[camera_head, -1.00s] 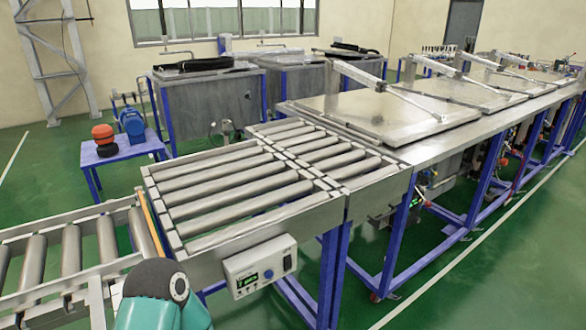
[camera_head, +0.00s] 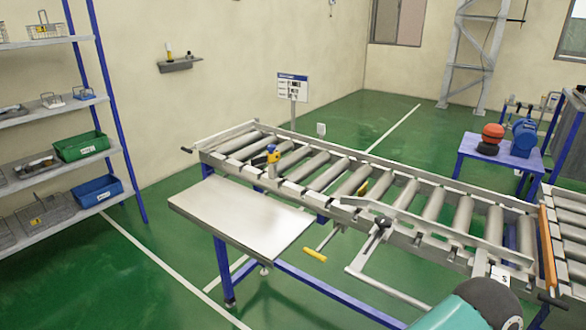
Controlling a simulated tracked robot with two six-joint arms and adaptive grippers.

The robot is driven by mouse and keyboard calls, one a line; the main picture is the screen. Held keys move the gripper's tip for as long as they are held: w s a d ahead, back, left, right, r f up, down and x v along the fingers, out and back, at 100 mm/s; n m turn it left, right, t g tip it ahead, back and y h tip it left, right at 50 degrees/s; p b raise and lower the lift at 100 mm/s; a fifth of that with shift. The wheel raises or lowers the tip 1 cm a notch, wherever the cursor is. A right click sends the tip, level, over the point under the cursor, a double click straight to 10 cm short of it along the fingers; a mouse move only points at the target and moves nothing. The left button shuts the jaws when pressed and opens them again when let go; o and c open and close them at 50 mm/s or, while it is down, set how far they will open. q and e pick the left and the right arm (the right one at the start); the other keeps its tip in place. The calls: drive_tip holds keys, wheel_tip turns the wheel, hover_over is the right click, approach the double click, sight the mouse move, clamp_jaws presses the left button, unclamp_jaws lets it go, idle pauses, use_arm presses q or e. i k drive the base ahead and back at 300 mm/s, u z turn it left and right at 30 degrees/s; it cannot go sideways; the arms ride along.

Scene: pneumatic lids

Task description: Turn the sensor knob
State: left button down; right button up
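A small yellow and blue device (camera_head: 272,157) stands on the near side rail of the roller conveyor, towards its left end. It could be a sensor, but I cannot make out a knob on it. A black-headed clamp or lever (camera_head: 380,226) sits on the same near rail, farther right. A teal and dark rounded part of my own arm shows at the bottom right. Neither of my grippers is in view.
The roller conveyor (camera_head: 415,190) runs across the middle. A flat metal side table (camera_head: 240,218) adjoins its near side. Shelves with a green bin (camera_head: 82,147) and blue bin (camera_head: 98,190) stand left. A blue table (camera_head: 500,153) stands right. Green floor is clear at lower left.

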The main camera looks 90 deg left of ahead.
sight(271, 148)
drive_tip(key=z, duration=0.75)
drive_tip(key=i, duration=0.2)
drive_tip(key=u, duration=3.25)
drive_tip(key=i, duration=0.2)
drive_tip(key=u, duration=1.25)
drive_tip(key=k, duration=0.8)
drive_tip(key=z, duration=0.65)
drive_tip(key=i, duration=0.45)
drive_tip(key=u, duration=0.1)
